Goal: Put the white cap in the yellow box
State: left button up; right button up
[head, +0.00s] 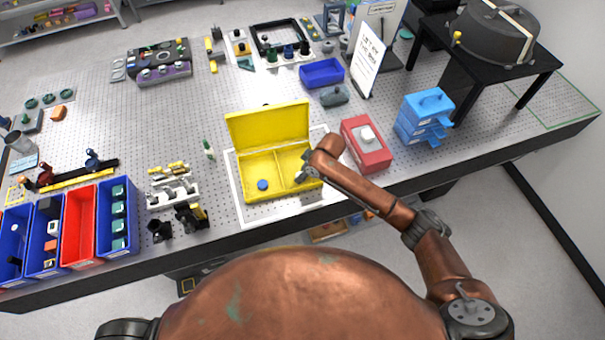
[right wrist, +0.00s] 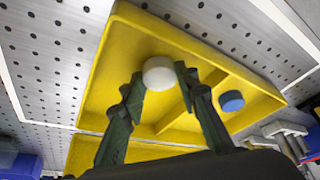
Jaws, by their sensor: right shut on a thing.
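The yellow box (head: 243,178) stands open on the bench, its lid (head: 268,125) raised at the back. A divider splits it into two compartments. A blue cap (head: 262,185) lies in the left compartment and also shows in the right wrist view (right wrist: 232,101). My right gripper (head: 303,174) is over the right compartment. In the right wrist view its fingers (right wrist: 158,84) are shut on the white cap (right wrist: 159,72), which appears over the compartment without the blue cap. Its height above the floor is hard to tell. The cap is hidden in the head view. My left gripper is out of view.
A red box (head: 367,155) with a white piece on top stands just right of the yellow box. Blue drawers (head: 425,115) are farther right. A small green-capped bottle (head: 208,149) and dark fixtures (head: 190,217) stand left. Blue and red bins (head: 80,240) line the front left.

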jog(key=shift+f, duration=0.2)
jog(key=o, duration=0.7)
jog(key=shift+o, duration=0.2)
jog(key=shift+r, duration=0.2)
jog(key=v, duration=1.2)
jog(key=shift+s, duration=0.15)
